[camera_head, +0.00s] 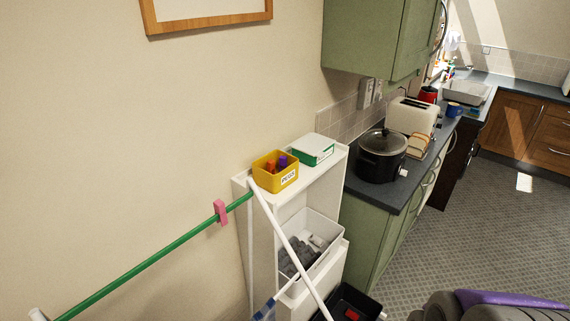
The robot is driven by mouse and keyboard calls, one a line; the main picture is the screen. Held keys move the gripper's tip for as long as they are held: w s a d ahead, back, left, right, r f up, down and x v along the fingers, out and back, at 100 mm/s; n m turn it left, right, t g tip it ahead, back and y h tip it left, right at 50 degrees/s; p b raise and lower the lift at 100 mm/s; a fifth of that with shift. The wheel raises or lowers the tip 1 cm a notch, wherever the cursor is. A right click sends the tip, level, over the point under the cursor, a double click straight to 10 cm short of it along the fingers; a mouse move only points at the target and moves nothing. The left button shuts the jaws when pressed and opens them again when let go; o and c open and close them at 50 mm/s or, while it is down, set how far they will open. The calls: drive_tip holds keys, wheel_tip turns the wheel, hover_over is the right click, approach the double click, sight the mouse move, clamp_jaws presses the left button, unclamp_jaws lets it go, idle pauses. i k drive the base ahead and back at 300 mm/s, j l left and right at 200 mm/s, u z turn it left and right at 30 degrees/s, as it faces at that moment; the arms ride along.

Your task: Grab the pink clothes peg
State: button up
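The pink clothes peg (220,212) is clipped on a green rail (150,262) near the rail's upper right end. It stands upright across the rail, a little left of the white shelf unit, with the cream wall behind it. The peg shows in full and nothing covers it. My gripper cannot be made out in this view.
A white shelf unit (309,185) bears a yellow box (275,182) with pegs and a green-and-white box (312,150). A white slanted pole (290,250) crosses its front. A black pot (382,155) stands on the counter.

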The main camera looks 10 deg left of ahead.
sight(219, 205)
drive_tip(key=u, duration=1.25)
drive_tip(key=k+l+u, duration=0.1)
drive_tip(key=k+l, duration=0.05)
drive_tip(key=l, duration=0.05)
